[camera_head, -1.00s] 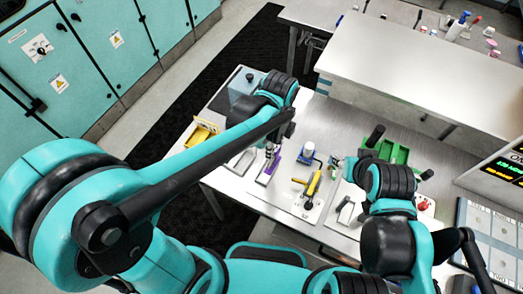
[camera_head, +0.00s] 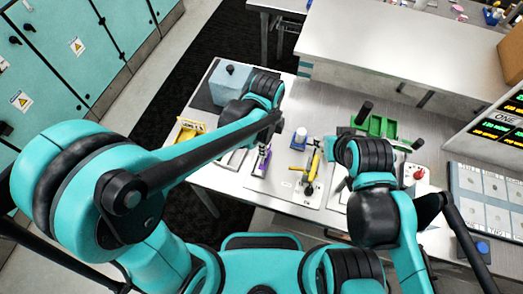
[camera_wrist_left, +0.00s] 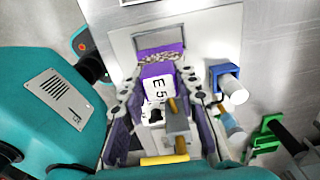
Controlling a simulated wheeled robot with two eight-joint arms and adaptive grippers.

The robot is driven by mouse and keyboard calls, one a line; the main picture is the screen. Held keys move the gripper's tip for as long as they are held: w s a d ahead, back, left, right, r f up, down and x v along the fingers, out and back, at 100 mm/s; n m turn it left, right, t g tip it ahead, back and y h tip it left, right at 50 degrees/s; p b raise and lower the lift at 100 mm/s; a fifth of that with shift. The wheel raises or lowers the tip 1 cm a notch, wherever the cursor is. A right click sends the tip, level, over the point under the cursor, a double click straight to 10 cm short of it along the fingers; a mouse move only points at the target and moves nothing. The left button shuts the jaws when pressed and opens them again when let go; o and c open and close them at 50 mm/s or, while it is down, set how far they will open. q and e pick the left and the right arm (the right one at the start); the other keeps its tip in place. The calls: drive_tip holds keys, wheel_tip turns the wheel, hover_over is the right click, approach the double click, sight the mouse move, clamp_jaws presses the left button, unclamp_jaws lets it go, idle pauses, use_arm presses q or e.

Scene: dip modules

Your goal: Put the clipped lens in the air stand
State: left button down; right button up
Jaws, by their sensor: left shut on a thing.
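In the left wrist view my left gripper (camera_wrist_left: 161,80) is shut on a purple piece (camera_wrist_left: 157,70) with a white label reading "E5". A brass-coloured rod and grey block lie in front of it and partly cover it. I cannot make out a lens. In the head view the left gripper (camera_head: 264,148) is low over the bench, with the purple piece (camera_head: 263,163) beneath it. Whether the piece touches the bench is unclear. I cannot tell which fixture is the air stand. My right gripper is hidden by its arm.
A yellow holder (camera_head: 188,130) is to the left and a green fixture (camera_head: 375,125) to the right. A grey-blue box (camera_head: 228,82) stands behind.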

use_arm(q)
drive_tip(key=shift+w+a+f, duration=0.2)
drive_tip(key=shift+a+f, duration=0.3)
drive_tip(key=shift+f+b, duration=0.5)
drive_tip(key=shift+f, duration=1.35)
drive_tip(key=shift+f, duration=0.2)
drive_tip(key=c, duration=1.1)
unclamp_jaws()
drive_tip(key=shift+c, duration=0.2)
drive_tip(key=shift+r, duration=0.1)
